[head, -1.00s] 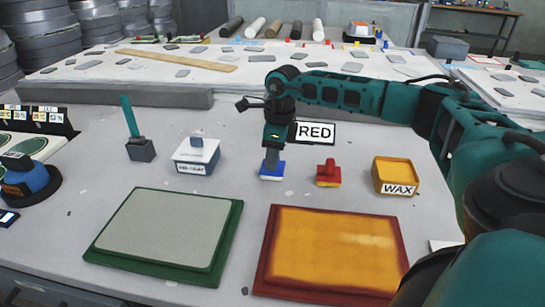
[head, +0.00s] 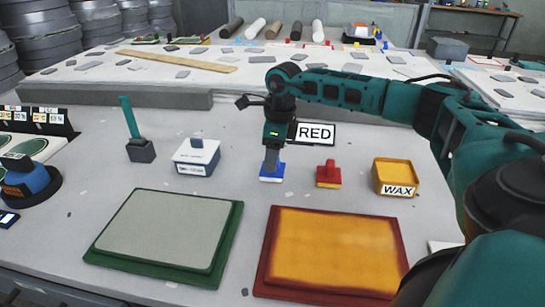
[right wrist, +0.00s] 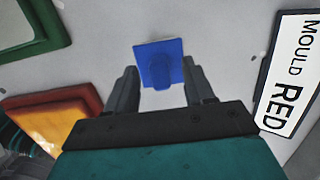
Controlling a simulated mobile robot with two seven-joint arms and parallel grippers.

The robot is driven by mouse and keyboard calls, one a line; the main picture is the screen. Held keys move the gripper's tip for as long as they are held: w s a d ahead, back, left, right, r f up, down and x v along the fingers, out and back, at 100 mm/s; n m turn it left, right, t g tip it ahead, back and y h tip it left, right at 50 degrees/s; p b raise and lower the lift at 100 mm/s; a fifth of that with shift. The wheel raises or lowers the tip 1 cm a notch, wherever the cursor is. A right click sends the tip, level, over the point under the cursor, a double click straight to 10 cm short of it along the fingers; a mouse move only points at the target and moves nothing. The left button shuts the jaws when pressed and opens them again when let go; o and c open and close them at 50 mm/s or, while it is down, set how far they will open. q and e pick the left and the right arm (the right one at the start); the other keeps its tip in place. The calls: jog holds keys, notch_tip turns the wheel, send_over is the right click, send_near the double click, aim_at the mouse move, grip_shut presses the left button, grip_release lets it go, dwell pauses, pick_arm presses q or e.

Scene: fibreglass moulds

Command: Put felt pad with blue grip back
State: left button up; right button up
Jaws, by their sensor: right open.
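The felt pad with blue grip (head: 271,176) stands on the grey table between the white-and-blue box and a pad with a red grip (head: 329,173). In the right wrist view the blue pad (right wrist: 160,60) shows as a blue square with a rounded grip, just beyond the fingertips. My right gripper (head: 271,160) points down over it. In the right wrist view this gripper (right wrist: 162,78) is open and empty, its fingers apart on either side of the grip in the picture. The gripper partly hides the grip in the head view. My left gripper is not in view.
A green mould (head: 230,243) and a red mould (head: 402,240) with an orange surface lie in front. Nearby stand a box marked WAX (head: 396,174), a RED sign (head: 316,133), a white-and-blue box (head: 196,158) and a dark block (head: 141,151) with a green stick.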

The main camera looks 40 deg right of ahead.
notch_tip(320, 180, up, 11)
jog(key=s+p, duration=0.1)
jog(key=shift+d, duration=0.45)
